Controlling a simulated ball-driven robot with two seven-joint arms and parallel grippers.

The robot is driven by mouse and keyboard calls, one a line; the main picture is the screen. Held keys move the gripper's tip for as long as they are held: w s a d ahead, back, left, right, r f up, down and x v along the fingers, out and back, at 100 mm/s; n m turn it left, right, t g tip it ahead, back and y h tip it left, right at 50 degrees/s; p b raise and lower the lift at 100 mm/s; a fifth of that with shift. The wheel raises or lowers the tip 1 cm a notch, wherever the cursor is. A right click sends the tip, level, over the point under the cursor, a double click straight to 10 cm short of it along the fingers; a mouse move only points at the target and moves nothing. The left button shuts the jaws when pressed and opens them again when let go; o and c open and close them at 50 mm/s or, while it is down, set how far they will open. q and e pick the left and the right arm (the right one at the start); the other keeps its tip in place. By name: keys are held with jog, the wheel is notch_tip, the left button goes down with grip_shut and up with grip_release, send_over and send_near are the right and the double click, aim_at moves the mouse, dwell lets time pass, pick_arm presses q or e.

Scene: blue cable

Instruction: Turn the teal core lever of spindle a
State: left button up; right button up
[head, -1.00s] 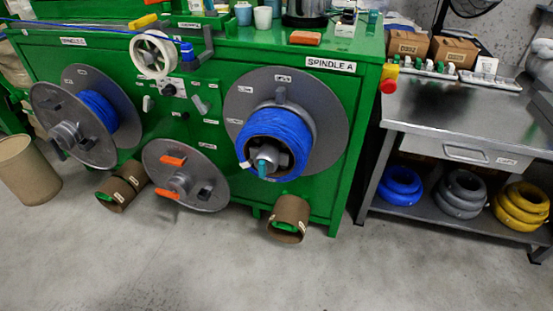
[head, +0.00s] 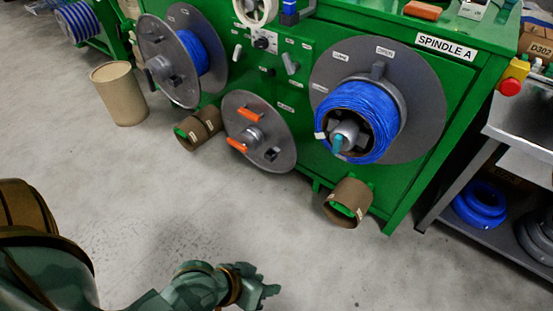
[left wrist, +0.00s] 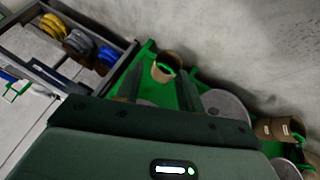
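Spindle A holds a blue cable coil (head: 357,108) in front of a grey disc (head: 421,110) on the green cabinet. Its small teal core lever (head: 338,143) sticks out from the grey hub (head: 347,131) at the coil's centre. My left gripper (head: 268,289) is low in the head view, over the floor, well below and left of the lever and apart from it. In the left wrist view its two fingers (left wrist: 160,88) stand apart with nothing held between them. The lever cannot be made out in that view. My right gripper is not in view.
A loose grey disc with orange handles (head: 260,130) leans at the cabinet front. A steel bench (head: 520,130) is at right. The floor before the cabinet is clear.

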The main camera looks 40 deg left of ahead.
aim_at(336, 143)
pick_arm(q)
jog(key=w+d+r+n+t+h, duration=0.1)
jog(key=w+r+n+t+h, duration=0.1)
jog(key=w+r+n+t, duration=1.1)
jog(key=w+a+n+g+y, duration=0.1)
jog(key=w+a+n+y, duration=0.2)
jog(key=n, duration=0.8)
jog(key=w+a+n+g+y, duration=0.15)
jog(key=w+n, duration=0.25)
jog(key=n, duration=0.6)
jog(key=shift+t+y, duration=0.25)
jog(key=shift+t, duration=0.1)
jog(key=w, duration=0.9)
jog(key=w+f, duration=0.1)
jog(key=w, duration=0.4)
jog(key=shift+w+f, duration=0.1)
jog(key=shift+w, duration=0.65)
jog(key=shift+c, duration=0.6)
grip_shut()
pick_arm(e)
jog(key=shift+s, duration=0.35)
